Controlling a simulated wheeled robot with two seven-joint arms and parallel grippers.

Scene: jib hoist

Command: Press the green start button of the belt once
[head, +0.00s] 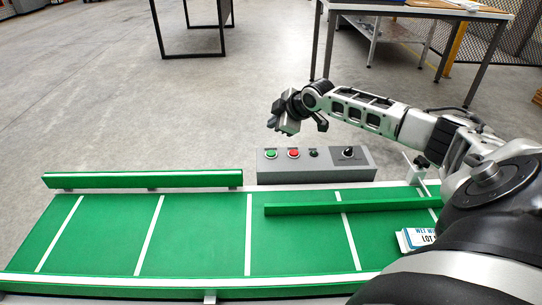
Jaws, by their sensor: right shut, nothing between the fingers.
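The green start button (271,154) is the leftmost control on a grey control box (315,175) at the far side of the belt. A red button (293,153) sits just right of it. My right gripper (283,128) is shut and empty, above and slightly behind the buttons in the picture, apart from them. The green belt (200,235) with white cross lines lies in front of the box. My left gripper is not in view.
A small black control (314,152) and a black rotary knob (348,153) are also on the box. Green guide rails (140,180) edge the belt. A white labelled box (414,239) lies at the belt's right end. Tables stand behind on open floor.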

